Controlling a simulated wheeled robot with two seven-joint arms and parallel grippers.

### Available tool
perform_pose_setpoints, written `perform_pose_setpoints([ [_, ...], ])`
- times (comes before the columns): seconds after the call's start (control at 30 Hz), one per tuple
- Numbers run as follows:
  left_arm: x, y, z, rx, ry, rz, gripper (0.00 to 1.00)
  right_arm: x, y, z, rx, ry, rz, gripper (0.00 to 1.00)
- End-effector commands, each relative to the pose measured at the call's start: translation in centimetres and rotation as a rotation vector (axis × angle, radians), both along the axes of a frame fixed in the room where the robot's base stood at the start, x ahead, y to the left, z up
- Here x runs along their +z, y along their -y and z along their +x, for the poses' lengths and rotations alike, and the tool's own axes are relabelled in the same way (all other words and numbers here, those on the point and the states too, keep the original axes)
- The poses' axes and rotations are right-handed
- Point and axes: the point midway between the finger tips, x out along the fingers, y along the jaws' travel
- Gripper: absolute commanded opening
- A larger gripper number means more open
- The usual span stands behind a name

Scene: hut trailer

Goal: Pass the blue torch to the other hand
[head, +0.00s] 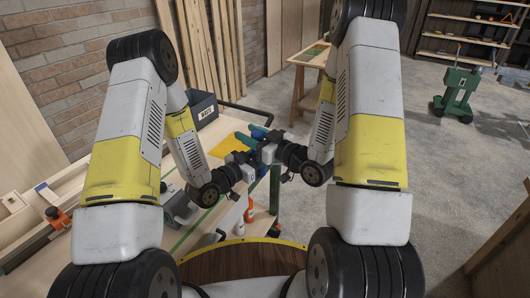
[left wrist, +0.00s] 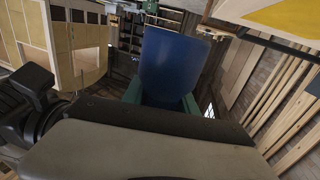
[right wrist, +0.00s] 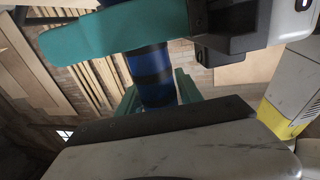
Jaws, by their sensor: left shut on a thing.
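The blue torch shows large in the left wrist view (left wrist: 172,62), standing up between the green fingers of my left gripper (left wrist: 160,103), which is shut on it. In the right wrist view the torch (right wrist: 150,72), blue with dark bands, lies between the green fingers of my right gripper (right wrist: 158,95). These fingers look open around it, and firm contact is not clear. A large teal finger of my left gripper crosses the top of that view. In the head view the two grippers meet over the workbench, partly hiding the torch.
A green wheeled machine (head: 457,92) stands on open floor at right.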

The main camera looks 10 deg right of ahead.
Motion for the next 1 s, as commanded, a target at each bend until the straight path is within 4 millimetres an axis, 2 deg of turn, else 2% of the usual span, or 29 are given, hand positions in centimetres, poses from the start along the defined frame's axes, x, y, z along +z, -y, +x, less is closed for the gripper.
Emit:
perform_pose_setpoints([
  [0.07, 0.0, 0.0, 0.0, 0.0, 0.001, -0.001, 0.0, 0.0, 0.0, 0.0, 0.0, 0.0, 0.0, 0.59],
  [0.47, 0.0, -0.1, 0.1, 0.002, 0.001, 0.0, 0.0, 0.5, 0.0, 0.0, -0.001, 0.001, -0.001, 0.59],
  [1.0, 0.0, -0.1, 0.1, 0.002, 0.001, 0.0, 0.0, 8.7, 0.0, 0.0, -0.001, 0.003, -0.002, 0.59],
])
